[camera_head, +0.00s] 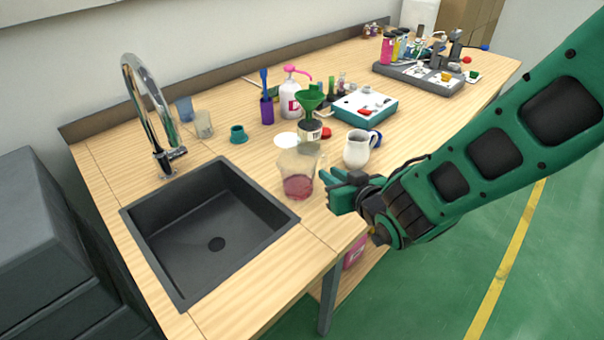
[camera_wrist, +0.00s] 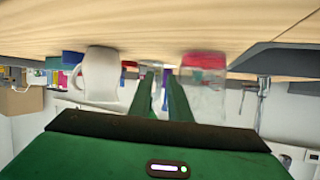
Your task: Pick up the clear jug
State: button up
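The clear jug (camera_head: 298,174), with pinkish-red liquid in its bottom, stands upright on the wooden counter, just right of the sink. It also shows upside down in the wrist view (camera_wrist: 204,88), right of the fingers. My gripper (camera_head: 338,190) is low over the counter's front edge, close to the jug's right side. In the wrist view my two green fingers (camera_wrist: 162,92) have a narrow gap between them, and I see nothing held. The jug appears beside the fingers, not between them; whether one touches it I cannot tell.
A white pitcher (camera_head: 359,148) stands close behind my gripper. A jar with a green funnel (camera_head: 310,112) is behind the jug. The black sink (camera_head: 212,232) and chrome faucet (camera_head: 150,110) are at left. A bottle tray (camera_head: 420,76) lies at the far end.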

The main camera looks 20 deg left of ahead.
jog(key=shift+x, duration=2.55)
grip_shut()
jog(key=shift+r, duration=0.15)
